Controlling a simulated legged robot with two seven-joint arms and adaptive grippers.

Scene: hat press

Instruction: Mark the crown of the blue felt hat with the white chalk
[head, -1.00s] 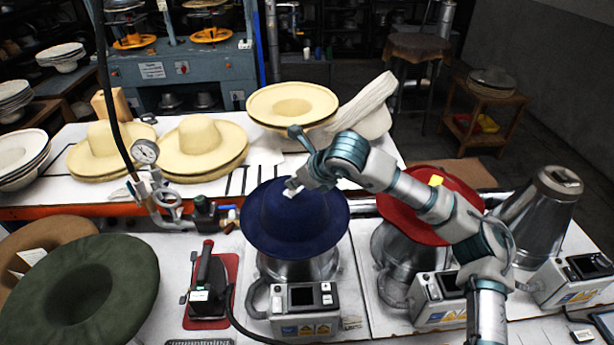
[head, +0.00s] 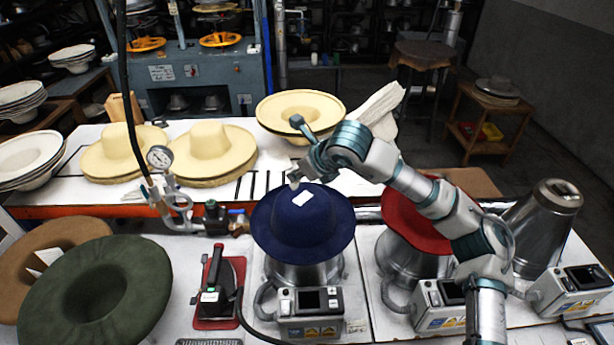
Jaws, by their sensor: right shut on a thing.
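The blue felt hat (head: 303,238) sits brim-down on a round metal form in the middle of the front bench. A white patch (head: 303,198) shows on top of its crown; I cannot tell whether it is a chalk mark or something lying there. My right gripper (head: 297,177) is just behind and above the crown, shut on the white chalk (head: 293,185), of which only a small end shows. The chalk looks apart from the white patch. My left gripper is not in view.
A red hat (head: 415,225) on a metal form stands to the right, under my right arm. A pressure gauge (head: 160,157) with valves and a hand iron (head: 214,275) are left of the blue hat. Straw hats (head: 212,150) stand on the white table behind.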

